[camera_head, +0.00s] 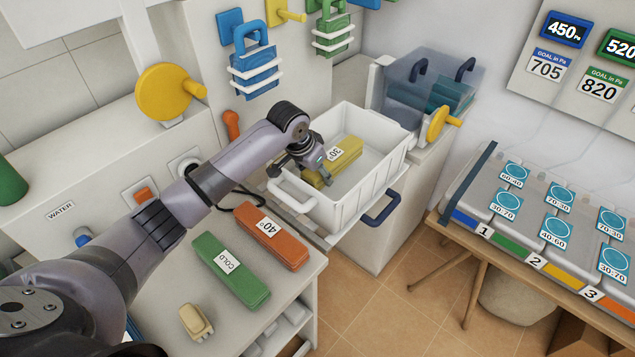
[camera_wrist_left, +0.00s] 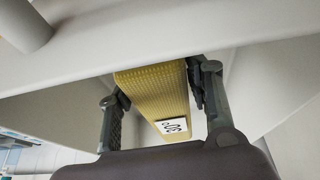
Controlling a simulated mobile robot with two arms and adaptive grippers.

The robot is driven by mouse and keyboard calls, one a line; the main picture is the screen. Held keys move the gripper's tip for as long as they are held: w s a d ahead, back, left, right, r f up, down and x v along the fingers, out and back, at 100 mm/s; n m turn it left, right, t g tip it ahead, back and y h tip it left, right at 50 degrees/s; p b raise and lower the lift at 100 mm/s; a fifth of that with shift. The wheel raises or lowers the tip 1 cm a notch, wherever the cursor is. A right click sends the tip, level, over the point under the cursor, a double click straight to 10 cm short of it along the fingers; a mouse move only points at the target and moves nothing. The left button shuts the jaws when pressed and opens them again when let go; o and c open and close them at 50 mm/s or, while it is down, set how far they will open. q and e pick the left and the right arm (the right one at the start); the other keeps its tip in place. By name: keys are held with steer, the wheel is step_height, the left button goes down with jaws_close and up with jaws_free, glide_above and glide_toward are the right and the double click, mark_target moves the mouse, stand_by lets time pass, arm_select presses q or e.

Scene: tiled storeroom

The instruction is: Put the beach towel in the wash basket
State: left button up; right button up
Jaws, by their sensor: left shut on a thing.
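A yellow folded towel (camera_head: 344,158) with a 30° label is inside the white wash basket (camera_head: 340,200). I cannot tell if it touches the basket floor. My left gripper (camera_head: 316,172) reaches over the basket's left side and is shut on the towel's near end. In the left wrist view the yellow towel (camera_wrist_left: 160,88) lies between the two fingers of my left gripper (camera_wrist_left: 158,92), label facing the camera. An orange folded bundle labelled 40° (camera_head: 270,240) and a green one labelled COLD (camera_head: 231,268) lie on the counter. My right gripper is not in view.
A beige block (camera_head: 196,322) lies on the counter. A labelled tray table (camera_head: 540,215) stands right.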

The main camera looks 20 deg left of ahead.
arm_select(q)
steer(key=shift+f, duration=2.25)
steer(key=o, duration=1.3)
steer(key=shift+c, duration=0.2)
steer(key=v, duration=1.2)
steer(key=shift+r, duration=0.1)
